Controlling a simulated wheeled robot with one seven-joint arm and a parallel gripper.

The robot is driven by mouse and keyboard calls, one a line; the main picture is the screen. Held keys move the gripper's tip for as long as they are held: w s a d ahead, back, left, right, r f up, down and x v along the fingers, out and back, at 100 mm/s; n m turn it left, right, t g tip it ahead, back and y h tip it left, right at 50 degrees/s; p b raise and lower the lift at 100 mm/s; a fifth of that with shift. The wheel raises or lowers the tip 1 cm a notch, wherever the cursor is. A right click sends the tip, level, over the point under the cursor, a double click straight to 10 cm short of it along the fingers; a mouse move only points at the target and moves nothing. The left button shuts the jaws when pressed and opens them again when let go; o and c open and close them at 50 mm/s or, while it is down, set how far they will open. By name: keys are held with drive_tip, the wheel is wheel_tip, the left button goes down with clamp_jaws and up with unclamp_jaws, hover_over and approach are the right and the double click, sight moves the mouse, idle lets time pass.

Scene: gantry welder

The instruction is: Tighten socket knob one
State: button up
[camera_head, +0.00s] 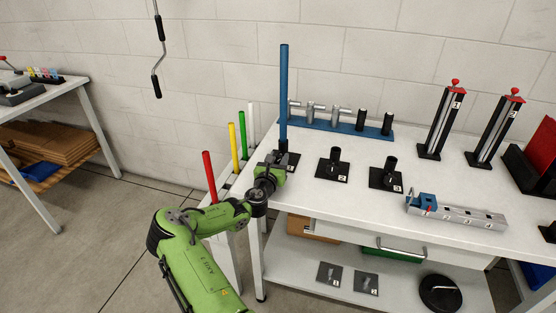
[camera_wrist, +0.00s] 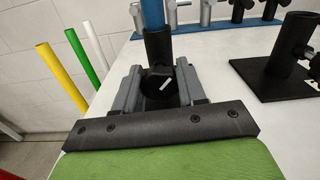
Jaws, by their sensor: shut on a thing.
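Socket one (camera_head: 291,158) is a black socket on a square base at the table's left end, partly hidden behind my gripper. A tall blue pole (camera_head: 284,90) stands upright in it. In the wrist view the black round knob (camera_wrist: 153,80) with a white mark sits on the near side of the socket tube (camera_wrist: 158,45), below the blue pole (camera_wrist: 151,12). My gripper (camera_wrist: 157,82) is shut on the knob, with one grey finger on each side of it. In the head view my gripper (camera_head: 277,160) reaches the socket from the left.
Two empty black sockets (camera_head: 333,165) (camera_head: 387,174) stand to the right on the white table (camera_head: 350,205). A blue rack (camera_head: 330,125) of metal and black fittings lies behind. Red (camera_head: 210,177), yellow (camera_head: 234,147), green and white poles stand left of the table.

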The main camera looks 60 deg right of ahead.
drive_tip(key=shift+r, duration=0.1)
drive_tip(key=shift+c, duration=0.6)
drive_tip(key=shift+m, duration=0.3)
drive_tip(key=m, duration=0.4)
drive_tip(key=shift+r, duration=0.1)
drive_tip(key=shift+s+m+b, duration=0.1)
drive_tip(key=shift+m+b, duration=0.55)
drive_tip(key=shift+m, duration=0.85)
drive_tip(key=shift+r, duration=0.1)
drive_tip(key=o, duration=1)
drive_tip(key=shift+s, duration=0.1)
drive_tip(key=shift+o, duration=0.2)
drive_tip(key=shift+f, duration=0.2)
